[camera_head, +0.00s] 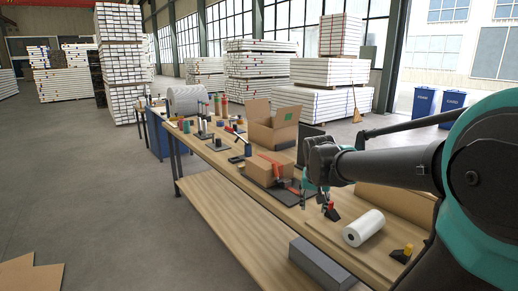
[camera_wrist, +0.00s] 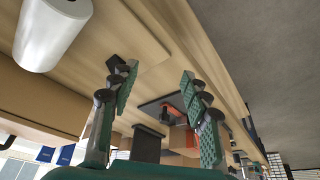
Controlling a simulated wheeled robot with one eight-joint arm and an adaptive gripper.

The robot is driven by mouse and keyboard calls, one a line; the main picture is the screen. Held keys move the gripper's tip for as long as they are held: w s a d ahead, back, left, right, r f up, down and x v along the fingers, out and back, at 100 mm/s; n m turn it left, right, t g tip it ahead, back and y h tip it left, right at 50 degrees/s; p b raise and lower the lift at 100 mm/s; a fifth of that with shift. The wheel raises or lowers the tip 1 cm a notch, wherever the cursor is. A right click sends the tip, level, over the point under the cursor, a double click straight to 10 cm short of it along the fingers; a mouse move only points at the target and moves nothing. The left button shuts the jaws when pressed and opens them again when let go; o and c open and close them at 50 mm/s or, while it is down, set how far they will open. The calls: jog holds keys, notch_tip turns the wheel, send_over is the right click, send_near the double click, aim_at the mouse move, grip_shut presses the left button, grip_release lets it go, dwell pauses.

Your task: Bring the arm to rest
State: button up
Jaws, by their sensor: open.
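My gripper (camera_head: 313,196) hangs over the near part of the long wooden workbench (camera_head: 205,186) at the end of my outstretched arm. In the wrist view my gripper (camera_wrist: 158,76) has its two green-padded fingers spread wide apart with nothing between them. The bench top (camera_wrist: 150,85) shows past the fingers. A white roll (camera_head: 363,228) lies on the bench to the right of my gripper. The roll also shows at the upper left of the wrist view (camera_wrist: 50,33), apart from the fingers. Part of the bench is hidden behind my arm.
An open cardboard box (camera_head: 272,128) and a smaller carton (camera_head: 262,168) stand on the bench beyond my gripper. Small tools and bottles crowd its far end. Stacked white boards (camera_head: 260,72) and blue bins (camera_head: 424,103) stand behind. The grey floor (camera_head: 95,190) at left is mostly clear.

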jog(key=s+f+n+y, duration=0.1)
jog(key=s+f+n, duration=0.2)
jog(key=s+f, duration=1.2)
jog(key=shift+d, duration=0.4)
